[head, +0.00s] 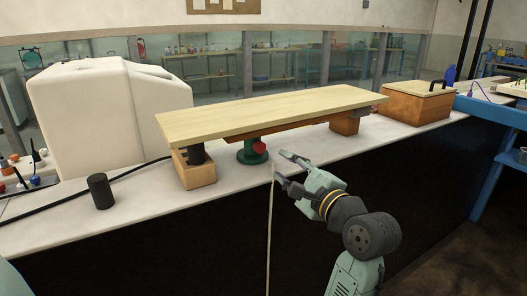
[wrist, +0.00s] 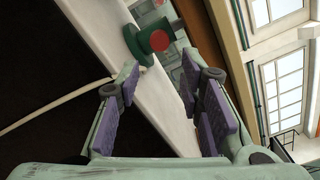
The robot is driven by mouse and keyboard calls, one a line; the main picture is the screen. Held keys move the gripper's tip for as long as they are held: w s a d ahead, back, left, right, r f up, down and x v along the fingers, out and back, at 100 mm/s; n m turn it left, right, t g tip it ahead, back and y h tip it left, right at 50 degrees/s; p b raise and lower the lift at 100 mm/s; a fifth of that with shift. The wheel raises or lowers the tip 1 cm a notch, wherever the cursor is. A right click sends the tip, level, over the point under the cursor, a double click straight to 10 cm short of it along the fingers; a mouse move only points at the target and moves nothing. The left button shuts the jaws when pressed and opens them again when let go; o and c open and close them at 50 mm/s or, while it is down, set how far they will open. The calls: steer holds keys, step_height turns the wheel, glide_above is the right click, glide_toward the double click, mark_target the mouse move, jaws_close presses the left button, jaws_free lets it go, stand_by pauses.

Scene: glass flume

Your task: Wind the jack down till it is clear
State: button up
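The jack (head: 246,156) is a green stand with a round base and a red knob (head: 260,146) facing the front. It stands on the white bench under a pale wooden board (head: 270,108); I cannot tell whether its top touches the board's underside. The jack (wrist: 144,38) and its red knob (wrist: 159,41) also show at the top of the wrist view. My gripper (head: 282,165) is open and empty, in front of and to the right of the jack, fingers pointing toward it. In the wrist view the knob lies beyond the fingertips (wrist: 160,75), apart from them.
A wooden block with a black cylinder (head: 195,170) and another block (head: 345,122) are under the board's ends. A pale cord or rod (head: 269,230) hangs by the bench front, close to my fingertips. A black cylinder (head: 100,190), white tank (head: 110,110) and wooden box (head: 418,102) stand nearby.

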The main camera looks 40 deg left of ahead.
mark_target(262, 148)
steer(key=p+x, duration=0.2)
steer(key=x, duration=0.9)
steer(key=shift+s, duration=0.1)
jaws_close()
